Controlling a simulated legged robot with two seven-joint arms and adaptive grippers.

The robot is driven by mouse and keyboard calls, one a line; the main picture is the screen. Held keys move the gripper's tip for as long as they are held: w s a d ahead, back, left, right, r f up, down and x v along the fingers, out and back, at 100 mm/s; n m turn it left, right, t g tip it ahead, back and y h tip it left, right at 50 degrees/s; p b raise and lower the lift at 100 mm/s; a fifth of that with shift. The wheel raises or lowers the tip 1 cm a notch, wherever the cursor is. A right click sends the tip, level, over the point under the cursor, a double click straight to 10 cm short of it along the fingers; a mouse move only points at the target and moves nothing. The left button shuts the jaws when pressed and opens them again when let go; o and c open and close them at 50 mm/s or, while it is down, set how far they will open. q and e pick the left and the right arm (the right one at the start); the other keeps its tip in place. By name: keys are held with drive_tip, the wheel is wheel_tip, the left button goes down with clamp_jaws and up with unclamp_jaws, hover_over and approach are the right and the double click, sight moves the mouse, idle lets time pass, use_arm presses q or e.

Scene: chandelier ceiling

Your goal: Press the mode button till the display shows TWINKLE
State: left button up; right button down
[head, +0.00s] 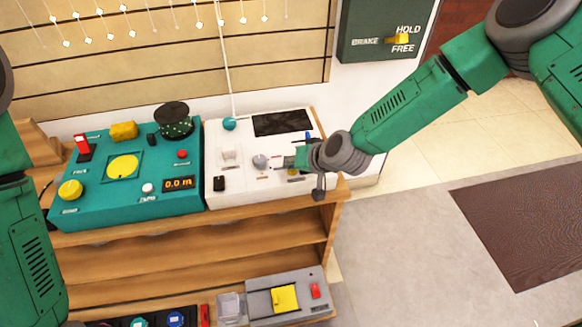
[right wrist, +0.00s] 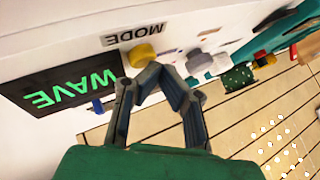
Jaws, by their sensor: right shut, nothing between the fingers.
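The white control box (head: 235,187) stands on the wooden shelf unit. In the right wrist view its dark display (right wrist: 62,93) shows green letters reading WAVE, upside down. The MODE label (right wrist: 135,36) is beside a yellow button (right wrist: 142,55). My right gripper (right wrist: 157,72) is shut and empty, its fingertips close to the yellow button; I cannot tell whether they touch it. In the head view my right gripper (head: 279,162) is low over the white box and hides part of its front. A dark panel (head: 282,123) at the box's back shows no readable text there. My left gripper is out of view.
A teal box (head: 100,205) with knobs and an orange readout stands left of the white box. A grey box (head: 262,301) sits on the lower shelf. Floor is open at right.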

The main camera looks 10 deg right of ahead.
drive_tip(key=shift+d+r+p, duration=0.45)
drive_tip(key=shift+d+r, duration=0.15)
drive_tip(key=shift+r, duration=0.1)
drive_tip(key=shift+a, duration=0.15)
drive_tip(key=shift+r+p, duration=0.4)
drive_tip(key=shift+r, duration=0.15)
wheel_tip(320, 180, up, 4)
drive_tip(key=p, duration=0.3)
drive_tip(key=shift+f, duration=0.1)
